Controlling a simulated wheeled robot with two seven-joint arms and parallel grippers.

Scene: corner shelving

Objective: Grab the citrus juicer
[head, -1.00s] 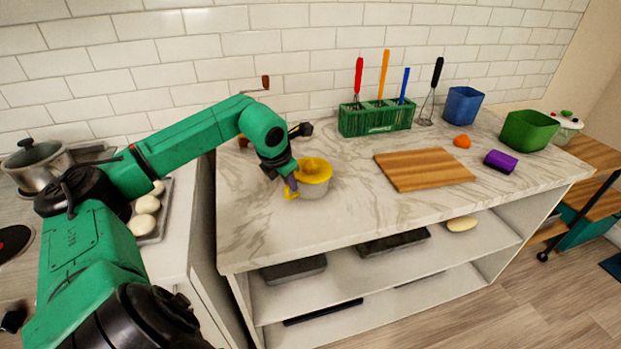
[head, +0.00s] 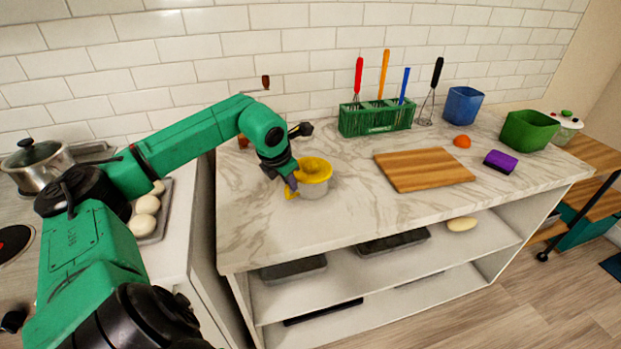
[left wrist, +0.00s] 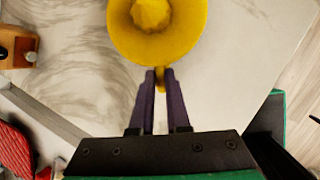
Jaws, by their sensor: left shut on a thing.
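The citrus juicer (head: 315,178) stands on the marble counter, with a yellow reamer top, a pale grey bowl and a yellow handle on its left side. My left gripper (head: 290,187) is at the handle. In the left wrist view the juicer's yellow top (left wrist: 158,28) is at the upper middle. The two purple fingers of the left gripper (left wrist: 158,76) are shut on the juicer's handle, seen between their tips. My right gripper is not in view.
A wooden cutting board (head: 423,170) lies to the right. A green utensil holder (head: 376,119) stands behind. A blue container (head: 462,105), green container (head: 529,130), orange fruit (head: 462,141) and purple object (head: 500,161) are further right. The counter in front of the juicer is clear.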

